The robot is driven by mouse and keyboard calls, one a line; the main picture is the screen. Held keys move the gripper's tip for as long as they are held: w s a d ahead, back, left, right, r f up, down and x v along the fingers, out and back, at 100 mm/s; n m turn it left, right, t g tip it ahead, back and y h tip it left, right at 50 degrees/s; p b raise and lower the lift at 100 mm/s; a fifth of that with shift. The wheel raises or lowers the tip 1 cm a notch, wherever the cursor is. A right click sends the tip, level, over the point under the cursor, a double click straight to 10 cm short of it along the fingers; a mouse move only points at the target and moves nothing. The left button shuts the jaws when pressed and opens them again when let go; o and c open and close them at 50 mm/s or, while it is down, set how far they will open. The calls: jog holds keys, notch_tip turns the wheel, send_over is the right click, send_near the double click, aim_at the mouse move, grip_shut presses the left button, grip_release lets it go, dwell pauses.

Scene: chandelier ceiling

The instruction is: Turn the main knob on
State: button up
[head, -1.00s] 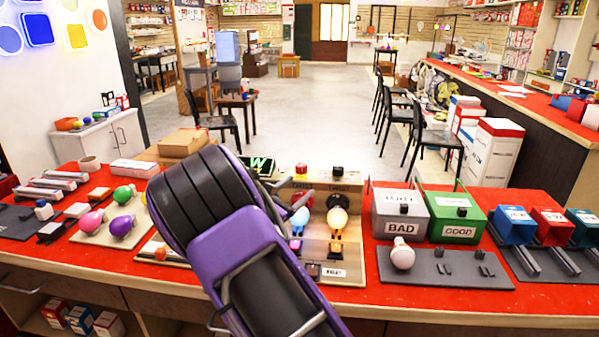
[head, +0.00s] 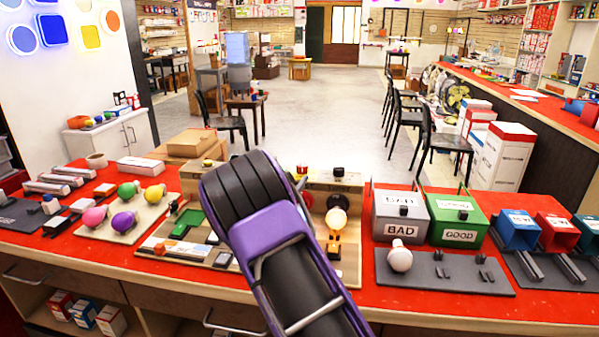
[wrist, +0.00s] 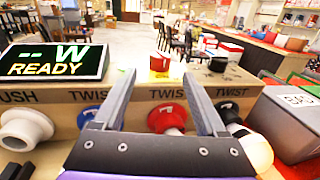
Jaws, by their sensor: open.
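A test board stands on the red counter, with sockets marked PUSH and TWIST. On its top edge are a red knob (wrist: 159,62) and a black knob (wrist: 217,64); the black knob also shows in the head view (head: 338,171). I cannot read which is the main knob. My gripper (wrist: 157,76) is open and empty in the wrist view. Its two fingers point at the board's upper edge, with the red knob between their tips in the picture; contact is not clear. In the head view my purple arm hides the gripper and part of the board.
A lit display (wrist: 55,62) reads "-- W READY" left of the fingers. A white bulb (head: 337,218) sits at the board's right. Grey BAD (head: 400,215) and green GOOD (head: 453,217) boxes stand right of it. Coloured bulbs lie on a tray (head: 98,232) at left.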

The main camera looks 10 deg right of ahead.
aim_at(300, 169)
jog(key=x, duration=0.6)
jog(key=shift+w+d, duration=0.2)
jog(key=shift+w, duration=0.15)
jog(key=shift+r, duration=0.1)
grip_shut()
